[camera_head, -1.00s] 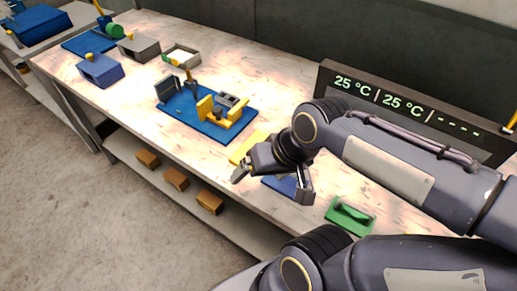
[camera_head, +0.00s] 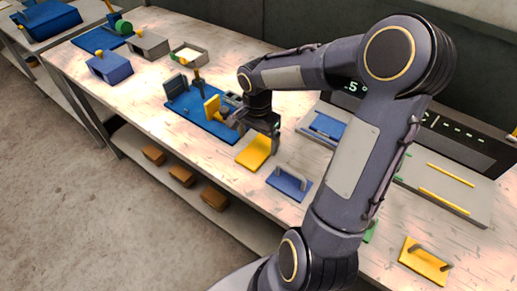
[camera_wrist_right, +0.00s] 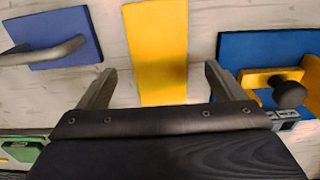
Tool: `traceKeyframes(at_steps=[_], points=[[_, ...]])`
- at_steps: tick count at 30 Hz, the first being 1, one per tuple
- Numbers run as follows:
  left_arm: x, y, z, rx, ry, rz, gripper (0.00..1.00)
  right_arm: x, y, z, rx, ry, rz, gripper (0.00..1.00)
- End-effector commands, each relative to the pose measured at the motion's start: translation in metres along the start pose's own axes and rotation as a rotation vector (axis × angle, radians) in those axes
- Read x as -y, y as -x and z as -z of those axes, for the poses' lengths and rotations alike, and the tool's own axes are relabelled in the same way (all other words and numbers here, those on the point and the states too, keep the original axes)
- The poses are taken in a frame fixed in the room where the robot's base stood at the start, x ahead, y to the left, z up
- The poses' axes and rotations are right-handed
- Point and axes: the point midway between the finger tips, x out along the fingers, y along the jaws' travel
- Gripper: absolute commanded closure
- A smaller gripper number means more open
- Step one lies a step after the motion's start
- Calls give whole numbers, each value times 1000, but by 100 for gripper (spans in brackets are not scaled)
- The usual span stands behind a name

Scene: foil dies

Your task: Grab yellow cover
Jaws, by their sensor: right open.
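A flat yellow plate (camera_head: 254,153) without a visible handle lies on the bench just below my right gripper (camera_head: 252,132); it also shows in the right wrist view (camera_wrist_right: 158,45). My right gripper is open and empty, its fingers apart on either side of the plate's near end in the wrist view. I cannot tell how high above the plate it is. A yellow cover with a grey handle (camera_head: 424,262) lies at the lower right of the head view, away from the gripper. My left gripper is not in view.
A blue cover with a grey handle (camera_head: 289,183) lies right of the plate. A blue fixture (camera_head: 188,112) with yellow blocks and a black knob (camera_wrist_right: 290,93) stands close beside the gripper. A grey tray (camera_head: 445,190) with yellow strips and the display panel are at right.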

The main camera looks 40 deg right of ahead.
Motion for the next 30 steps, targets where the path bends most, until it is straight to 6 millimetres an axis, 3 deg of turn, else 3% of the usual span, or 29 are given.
traceKeyframes(at_steps=[6,14,26,30], points=[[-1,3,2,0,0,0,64,-1,-30,-1,2,0,-3,11],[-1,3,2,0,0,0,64,-1,-33,-1,0,0,0,11],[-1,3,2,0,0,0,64,-1,-33,-1,0,1,0,61],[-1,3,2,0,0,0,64,-1,-33,-1,0,1,0,61]])
